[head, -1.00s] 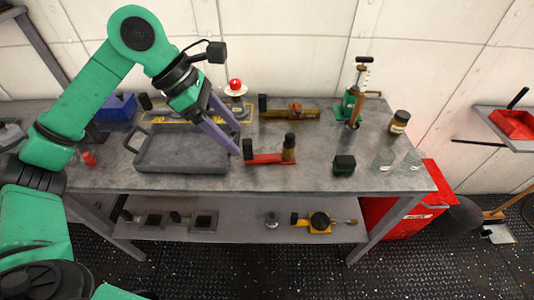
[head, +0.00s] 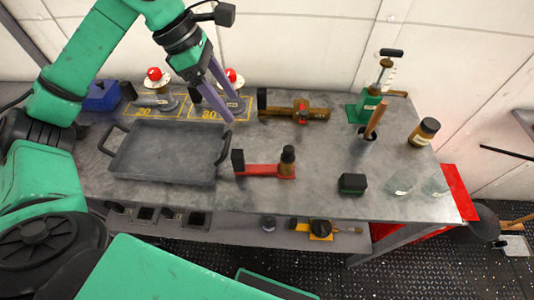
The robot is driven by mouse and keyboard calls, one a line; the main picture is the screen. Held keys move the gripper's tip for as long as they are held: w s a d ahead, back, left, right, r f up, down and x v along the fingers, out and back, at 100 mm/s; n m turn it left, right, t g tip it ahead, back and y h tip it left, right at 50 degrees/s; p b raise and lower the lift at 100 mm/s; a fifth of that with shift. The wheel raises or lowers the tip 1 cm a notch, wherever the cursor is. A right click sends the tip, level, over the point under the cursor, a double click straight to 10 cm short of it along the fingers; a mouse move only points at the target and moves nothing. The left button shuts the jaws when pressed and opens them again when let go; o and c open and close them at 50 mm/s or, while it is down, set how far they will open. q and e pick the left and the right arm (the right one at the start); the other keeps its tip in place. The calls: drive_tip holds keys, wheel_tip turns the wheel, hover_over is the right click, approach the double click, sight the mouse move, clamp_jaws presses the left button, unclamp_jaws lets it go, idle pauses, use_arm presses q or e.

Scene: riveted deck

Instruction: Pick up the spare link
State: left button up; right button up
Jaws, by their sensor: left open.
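I cannot tell for certain which part is the spare link. One candidate is a red bar (head: 262,171) with a black block at its left end and a dark brown upright piece at its right, lying on the bench right of the tray. Another is a brown bar (head: 288,112) with a black end block and a red spot, further back. My left gripper (head: 237,109) has its purple-grey fingers apart and empty, over the back of the bench near the yellow-marked plate. It is above and left of the red bar, touching neither bar. My right gripper is not visible.
A grey handled tray (head: 165,152) lies on the left of the bench (head: 310,155). A yellow-marked plate (head: 185,107) with grey parts is behind it. A green pump (head: 362,108), a brown jar (head: 424,132) and a small black-green block (head: 352,184) stand right. A lower shelf holds several parts.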

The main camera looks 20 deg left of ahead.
sight(260, 168)
use_arm(q)
drive_tip(key=f+b, duration=0.2)
drive_tip(key=f, duration=0.1)
drive_tip(key=s+f+b, duration=0.1)
drive_tip(key=f+b, duration=0.5)
drive_tip(key=shift+s, duration=0.15)
drive_tip(key=shift+f, duration=0.15)
drive_tip(key=p+x, duration=0.1)
drive_tip(key=x, duration=0.8)
drive_tip(key=p+x, duration=0.1)
drive_tip(key=x, duration=0.3)
drive_tip(key=shift+d+p, duration=0.3)
drive_tip(key=shift+p, duration=0.05)
drive_tip(key=shift+f, duration=0.25)
drive_tip(key=shift+r, duration=0.1)
clamp_jaws()
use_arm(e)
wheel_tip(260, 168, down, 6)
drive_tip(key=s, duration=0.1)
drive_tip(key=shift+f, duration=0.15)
